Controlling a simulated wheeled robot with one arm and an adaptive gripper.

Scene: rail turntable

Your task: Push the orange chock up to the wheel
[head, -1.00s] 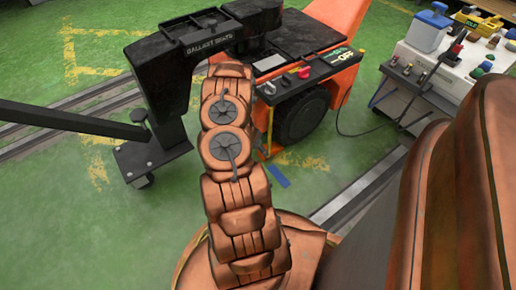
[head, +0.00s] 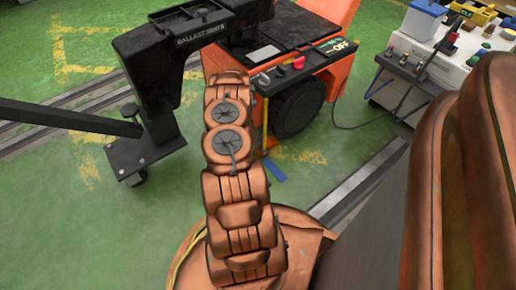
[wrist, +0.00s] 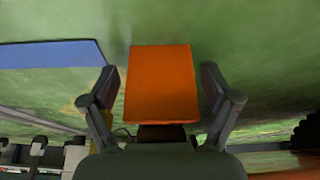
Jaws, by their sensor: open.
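The orange chock (wrist: 160,85) shows in the wrist view as a plain orange block face, between the two spread fingers of my gripper (wrist: 158,75). Gaps show between the chock and each finger, so the gripper is open and not closed on it. In the head view my arm hides the gripper; a small orange patch beside the arm may be part of the chock, but I cannot tell. The dark wheel (head: 298,107) is under the orange and black machine, right of my arm. The distance from chock to wheel cannot be seen.
A blue strip (head: 275,172) lies on the green floor by my arm; it also shows in the wrist view (wrist: 50,54). A black ballast frame (head: 145,150) stands at left. A grey rail (head: 360,187) and a cart with tools (head: 425,65) are at right.

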